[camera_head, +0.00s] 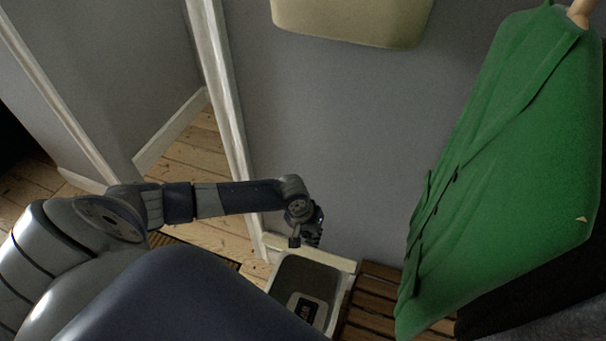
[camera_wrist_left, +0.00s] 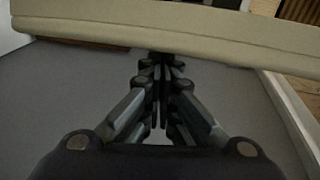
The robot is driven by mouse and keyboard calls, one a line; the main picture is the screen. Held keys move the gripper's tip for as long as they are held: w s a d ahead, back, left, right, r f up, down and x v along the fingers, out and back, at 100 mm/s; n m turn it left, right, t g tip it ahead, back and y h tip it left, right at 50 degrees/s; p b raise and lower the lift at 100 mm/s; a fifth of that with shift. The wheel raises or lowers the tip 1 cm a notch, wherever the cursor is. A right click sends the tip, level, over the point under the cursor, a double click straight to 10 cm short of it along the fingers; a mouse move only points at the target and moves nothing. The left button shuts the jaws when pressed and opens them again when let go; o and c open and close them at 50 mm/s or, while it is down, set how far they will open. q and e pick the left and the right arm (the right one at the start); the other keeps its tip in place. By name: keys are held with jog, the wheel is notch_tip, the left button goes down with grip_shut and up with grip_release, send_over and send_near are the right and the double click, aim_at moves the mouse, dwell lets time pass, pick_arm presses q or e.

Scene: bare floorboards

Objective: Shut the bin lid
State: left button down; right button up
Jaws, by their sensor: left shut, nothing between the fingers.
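The bin (camera_head: 348,290) is a pale, cream-rimmed box on the floor against the wall, with a grey inside and a dark label-like patch. Its cream lid (camera_head: 318,256) appears raised at the wall side, seen nearly edge-on. My left gripper (camera_head: 314,236) is shut and empty, just above the lid's edge on the wall side. In the left wrist view a thick beige edge, apparently the lid (camera_wrist_left: 110,28), crosses the top. The closed fingertips (camera_wrist_left: 162,60) reach right up to it; whether they touch it I cannot tell. My right gripper is not in view.
A green garment (camera_head: 510,170) hangs at the right, close to the bin. A slatted wooden piece (camera_head: 370,300) lies beside the bin. A white door frame (camera_head: 222,95) stands left of it, and a beige object (camera_head: 350,20) is on the wall above.

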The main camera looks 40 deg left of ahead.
pick_arm(q)
jog(key=shift+s, duration=0.4)
jog(key=shift+s+f+p, duration=0.1)
jog(key=shift+s+p, duration=0.15)
jog(key=shift+p, duration=0.05)
jog(key=s+d+f+b, duration=0.2)
jog(key=s+d+f, duration=0.2)
jog(key=s+f, duration=1.2)
jog(key=shift+s+d+f, duration=0.2)
jog(key=shift+s+f, duration=0.05)
jog(key=shift+f, duration=0.55)
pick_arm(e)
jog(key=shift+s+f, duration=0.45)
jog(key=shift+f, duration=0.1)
pick_arm(q)
jog(key=shift+f, duration=0.1)
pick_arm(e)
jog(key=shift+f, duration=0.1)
